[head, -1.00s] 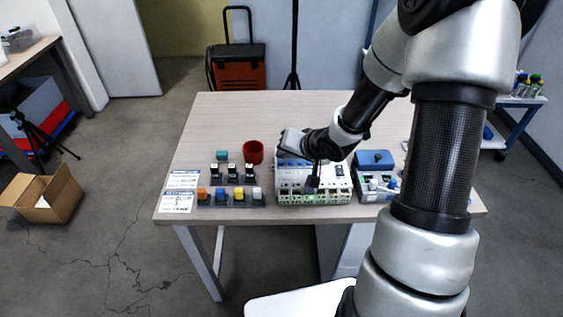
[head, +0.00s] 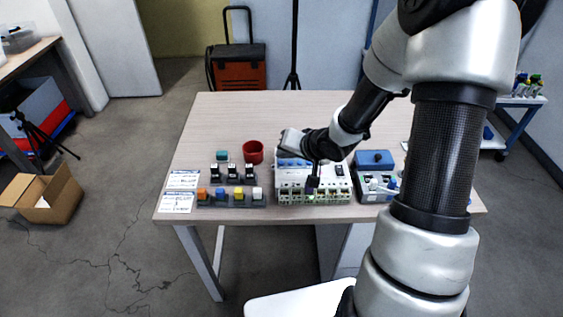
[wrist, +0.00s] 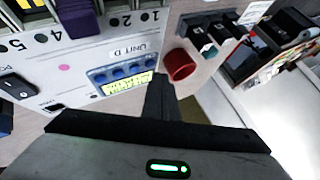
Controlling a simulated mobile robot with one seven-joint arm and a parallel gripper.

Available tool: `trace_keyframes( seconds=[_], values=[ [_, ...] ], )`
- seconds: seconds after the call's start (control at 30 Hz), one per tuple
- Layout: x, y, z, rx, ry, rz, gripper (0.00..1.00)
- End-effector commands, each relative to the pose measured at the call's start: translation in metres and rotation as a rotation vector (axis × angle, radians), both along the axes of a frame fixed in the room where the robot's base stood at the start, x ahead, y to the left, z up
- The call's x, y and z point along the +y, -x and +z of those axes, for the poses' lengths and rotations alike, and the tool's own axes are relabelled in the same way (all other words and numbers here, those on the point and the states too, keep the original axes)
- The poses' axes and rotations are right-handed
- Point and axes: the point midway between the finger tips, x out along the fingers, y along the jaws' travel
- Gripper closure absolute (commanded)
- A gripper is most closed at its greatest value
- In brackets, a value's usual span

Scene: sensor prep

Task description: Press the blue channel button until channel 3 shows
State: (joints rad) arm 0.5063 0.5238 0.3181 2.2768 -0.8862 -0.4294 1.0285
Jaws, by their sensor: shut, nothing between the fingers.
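A white unit marked "UNIT D" (wrist: 72,62) fills the upper left of the wrist view; in the head view the unit (head: 285,184) stands near the table's front edge. A row of several blue buttons (wrist: 122,71) sits on its panel, beside a lit yellow display (wrist: 127,86) whose text I cannot read. My gripper (wrist: 158,84) is shut and empty, its tips close to the end of the button row and display. I cannot tell whether they touch a button. In the head view my gripper (head: 314,180) hangs over the unit and hides part of it.
The rear of the table (head: 230,115) is clear.

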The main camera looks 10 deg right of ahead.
Motion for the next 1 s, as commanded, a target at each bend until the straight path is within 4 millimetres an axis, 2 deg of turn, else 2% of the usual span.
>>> trace_keyframes(
  seconds=[0.33,1.0],
  values=[
    [0.0,0.0,-0.008,0.001,-0.001,-0.001,1.0],
    [0.0,0.0,-0.012,0.0,0.0,0.0,1.0]
  ],
)
